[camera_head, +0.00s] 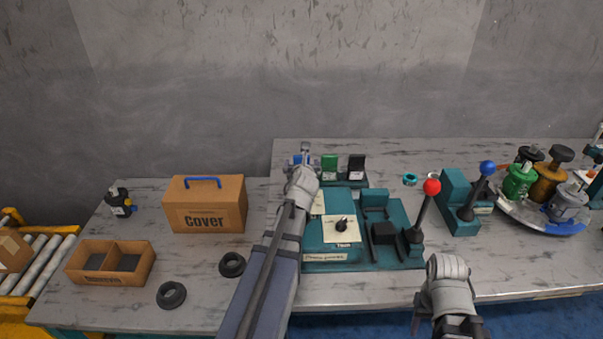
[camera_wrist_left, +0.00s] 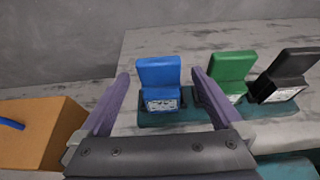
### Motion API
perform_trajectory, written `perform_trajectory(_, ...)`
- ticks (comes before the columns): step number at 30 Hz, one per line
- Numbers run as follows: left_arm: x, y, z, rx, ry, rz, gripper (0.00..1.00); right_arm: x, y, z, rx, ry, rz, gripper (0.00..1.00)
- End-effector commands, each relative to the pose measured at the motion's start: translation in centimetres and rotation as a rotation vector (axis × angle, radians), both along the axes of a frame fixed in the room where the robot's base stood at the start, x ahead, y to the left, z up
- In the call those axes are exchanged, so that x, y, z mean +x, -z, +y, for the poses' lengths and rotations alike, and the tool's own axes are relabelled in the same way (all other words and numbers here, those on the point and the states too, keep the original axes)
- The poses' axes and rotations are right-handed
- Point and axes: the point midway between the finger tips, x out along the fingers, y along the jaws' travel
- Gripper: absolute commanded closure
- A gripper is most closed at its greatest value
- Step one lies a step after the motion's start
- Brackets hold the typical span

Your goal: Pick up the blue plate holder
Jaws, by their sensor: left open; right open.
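The blue plate holder (camera_wrist_left: 159,92) stands upright at the left end of a teal base (camera_wrist_left: 205,114). In the left wrist view it shows between the two fingers of my open left gripper (camera_wrist_left: 161,76), which is not closed on it. In the head view the blue holder (camera_head: 294,160) is partly hidden by my left gripper (camera_head: 304,152). A green plate holder (camera_wrist_left: 231,68) and a black one (camera_wrist_left: 287,74) stand to its right on the same base. My right gripper (camera_head: 446,316) is open and empty at the front edge of the table.
A cardboard cover box (camera_head: 206,205) stands left of my left arm. A round tray (camera_head: 515,215) with several motors is at the right. The back of the table is clear.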

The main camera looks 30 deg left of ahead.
Motion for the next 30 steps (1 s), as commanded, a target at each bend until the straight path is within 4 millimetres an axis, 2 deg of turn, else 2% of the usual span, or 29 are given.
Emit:
perform_trajectory(2,0.77,0.49,0.46,-0.001,0.0,0.0,0.0,0.0,0.49,0.0,0.0,0.0,0.0,0.5)
perform_trajectory(9,0.64,0.37,0.44,0.0,0.0,0.0,0.02,0.0,0.36,0.0,0.0,0.0,0.0,0.5)
perform_trajectory(30,0.63,0.37,0.43,0.0,0.0,0.0,0.81,0.0,0.36,0.0,0.0,0.0,0.0,0.5)
